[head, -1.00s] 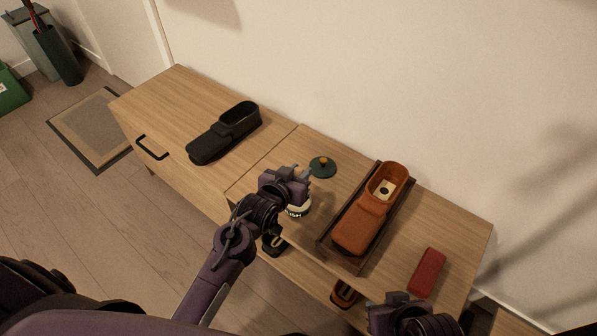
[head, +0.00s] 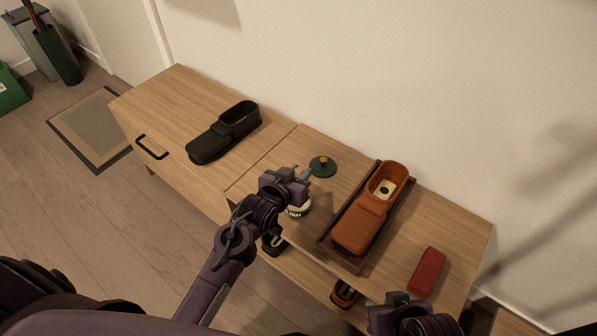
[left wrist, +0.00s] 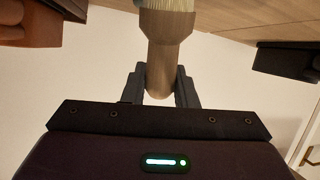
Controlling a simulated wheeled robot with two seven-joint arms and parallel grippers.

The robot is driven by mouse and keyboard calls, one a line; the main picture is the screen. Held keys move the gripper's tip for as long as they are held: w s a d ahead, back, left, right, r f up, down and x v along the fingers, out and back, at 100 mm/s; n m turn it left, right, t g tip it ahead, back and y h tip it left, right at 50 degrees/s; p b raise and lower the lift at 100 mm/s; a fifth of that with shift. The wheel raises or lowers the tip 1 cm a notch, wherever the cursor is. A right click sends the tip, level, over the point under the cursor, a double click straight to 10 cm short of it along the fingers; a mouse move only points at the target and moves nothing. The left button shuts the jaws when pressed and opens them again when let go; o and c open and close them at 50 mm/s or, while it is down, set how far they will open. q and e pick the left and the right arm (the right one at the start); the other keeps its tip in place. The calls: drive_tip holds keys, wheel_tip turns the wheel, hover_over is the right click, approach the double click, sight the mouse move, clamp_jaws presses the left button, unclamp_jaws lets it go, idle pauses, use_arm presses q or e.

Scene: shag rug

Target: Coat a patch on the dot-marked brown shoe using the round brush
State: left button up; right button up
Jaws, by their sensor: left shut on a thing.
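The brown shoe (head: 362,224) lies in a dark tray (head: 326,252) on the cabinet top in the head view. A dark dot on a pale patch (head: 384,189) shows inside its opening. In the left wrist view my left gripper (left wrist: 160,78) is shut on the round brush (left wrist: 165,52), with a brown handle and pale bristles. The brush is mostly hidden in the head view. My right gripper (head: 388,299) is low at the front right; its jaw opening is unclear.
A green disc with an orange knob (head: 322,168) lies behind my left gripper. A red block (head: 427,271) lies right of the tray. A black shoe (head: 225,133) stands at the left of the cabinet top. The wall runs close behind.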

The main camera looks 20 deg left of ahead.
use_arm(q)
drive_tip(key=shift+f, duration=0.55)
use_arm(e)
drive_tip(key=shift+f, duration=0.2)
idle(0.5)
